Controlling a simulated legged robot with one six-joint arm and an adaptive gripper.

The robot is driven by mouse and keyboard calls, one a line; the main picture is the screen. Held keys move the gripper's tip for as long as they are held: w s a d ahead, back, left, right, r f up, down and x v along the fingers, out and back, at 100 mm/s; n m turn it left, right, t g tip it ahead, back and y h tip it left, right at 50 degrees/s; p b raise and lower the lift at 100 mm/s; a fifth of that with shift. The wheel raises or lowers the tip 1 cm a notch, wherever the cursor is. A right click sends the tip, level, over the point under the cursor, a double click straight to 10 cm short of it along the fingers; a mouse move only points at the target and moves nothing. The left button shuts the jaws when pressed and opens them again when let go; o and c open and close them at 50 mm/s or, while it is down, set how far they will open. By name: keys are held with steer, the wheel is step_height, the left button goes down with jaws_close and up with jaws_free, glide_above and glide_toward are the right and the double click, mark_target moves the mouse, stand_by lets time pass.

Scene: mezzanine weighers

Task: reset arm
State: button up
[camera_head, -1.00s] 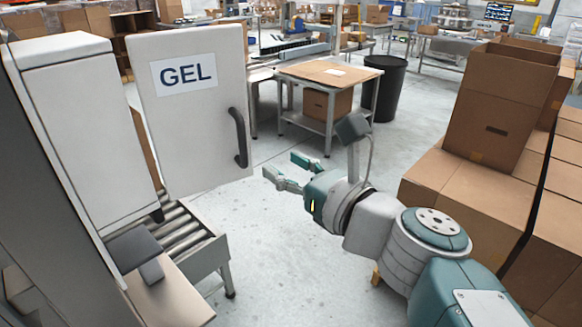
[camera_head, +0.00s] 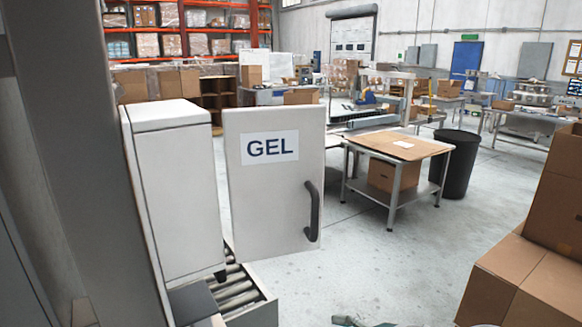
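My arm shows only as a small grey-green piece of my gripper (camera_head: 345,321) at the bottom edge of the head view, right of the middle. The rest of the arm is below the frame. Whether the fingers are open or shut is hidden. A white cabinet door labelled GEL (camera_head: 274,185), with a dark handle (camera_head: 313,212), stands swung open at the left of centre. My gripper is below and to the right of the door, apart from it in the picture.
A white cabinet body (camera_head: 178,190) stands left of the door, above a roller conveyor (camera_head: 237,290). Cardboard boxes (camera_head: 515,275) fill the lower right. A work table (camera_head: 440,147) and a black bin (camera_head: 459,165) stand behind. Floor between door and boxes is clear.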

steer(key=s+d+f+n+g+h, duration=0.3)
steer(key=d+f+n+h, duration=0.3)
steer(key=n, duration=0.8)
steer(key=shift+s+d+f+h, duration=0.3)
steer(key=shift+s+d+f, duration=0.1)
steer(key=shift+d, duration=0.45)
